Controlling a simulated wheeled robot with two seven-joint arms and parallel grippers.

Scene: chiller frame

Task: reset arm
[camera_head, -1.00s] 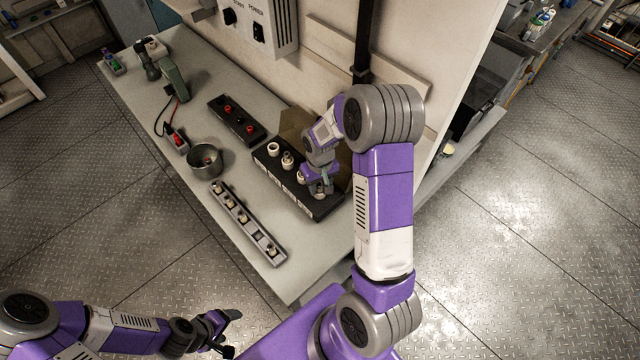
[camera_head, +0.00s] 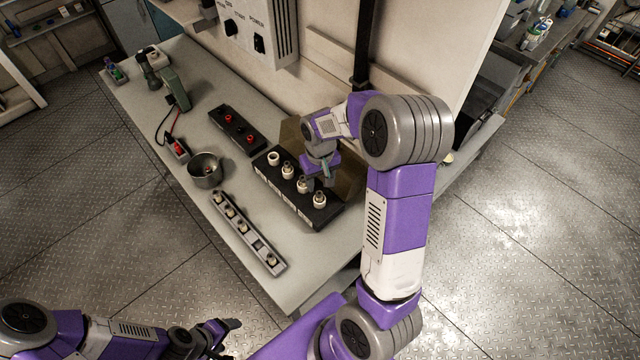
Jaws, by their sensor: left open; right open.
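My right arm reaches over the table from the lower right. Its gripper (camera_head: 322,176) points down above the right part of a black box (camera_head: 296,203) with several white round fittings on top. The fingers are small and partly hidden by the wrist, with white fittings (camera_head: 302,186) close beside and below them. I see nothing held in it. My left gripper (camera_head: 228,338) is open and empty at the bottom left, off the table's front edge and above the floor.
A grey strip (camera_head: 240,224) with several fittings lies in front of the box. A metal pot (camera_head: 205,170), a black panel with red knobs (camera_head: 237,130) and a green tool (camera_head: 173,88) stand further left. A wall and control box (camera_head: 262,30) rise behind.

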